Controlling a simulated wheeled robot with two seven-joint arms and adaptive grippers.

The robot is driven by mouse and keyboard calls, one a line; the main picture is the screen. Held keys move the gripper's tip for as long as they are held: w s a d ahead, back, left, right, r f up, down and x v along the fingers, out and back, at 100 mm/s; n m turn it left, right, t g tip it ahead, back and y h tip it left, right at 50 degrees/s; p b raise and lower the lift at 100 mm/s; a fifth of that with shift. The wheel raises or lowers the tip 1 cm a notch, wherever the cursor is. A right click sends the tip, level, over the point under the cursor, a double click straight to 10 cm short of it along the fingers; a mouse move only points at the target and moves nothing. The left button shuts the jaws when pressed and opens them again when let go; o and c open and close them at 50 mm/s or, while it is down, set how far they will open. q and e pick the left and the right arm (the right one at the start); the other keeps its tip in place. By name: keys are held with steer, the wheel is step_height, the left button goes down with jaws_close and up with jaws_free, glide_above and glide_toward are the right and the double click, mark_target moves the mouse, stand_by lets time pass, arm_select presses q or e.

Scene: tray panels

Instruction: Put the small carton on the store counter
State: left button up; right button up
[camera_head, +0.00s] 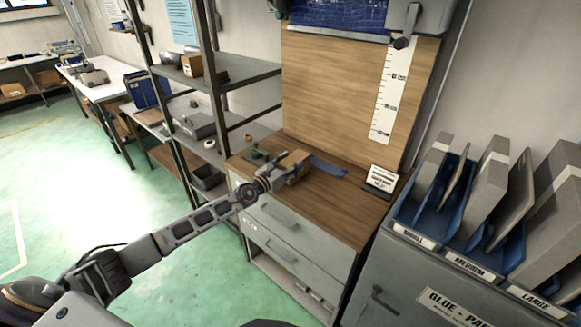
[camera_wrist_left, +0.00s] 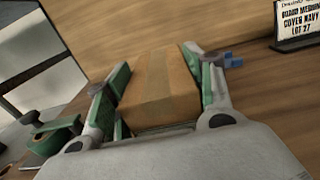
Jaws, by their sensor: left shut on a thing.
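My left gripper (camera_head: 283,174) reaches over the wooden store counter (camera_head: 330,207) from the left. It is shut on the small carton (camera_head: 299,172), a brown box with a paler tape strip. In the left wrist view the small carton (camera_wrist_left: 160,88) sits between the green-padded fingers of my left gripper (camera_wrist_left: 160,92). The carton is at or just above the counter top (camera_wrist_left: 262,85); I cannot tell whether it touches. Its underside is hidden. My right gripper is not in view.
Blue sorting bins (camera_head: 408,209) with grey panels stand further right. The counter's front is clear.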

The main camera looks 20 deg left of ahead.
arm_select(q)
steer(key=shift+r, duration=0.1)
steer(key=shift+f, duration=0.2)
steer(key=o, duration=1.2)
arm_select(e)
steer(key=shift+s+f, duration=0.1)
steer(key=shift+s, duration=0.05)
arm_select(q)
steer(key=shift+r, duration=0.2)
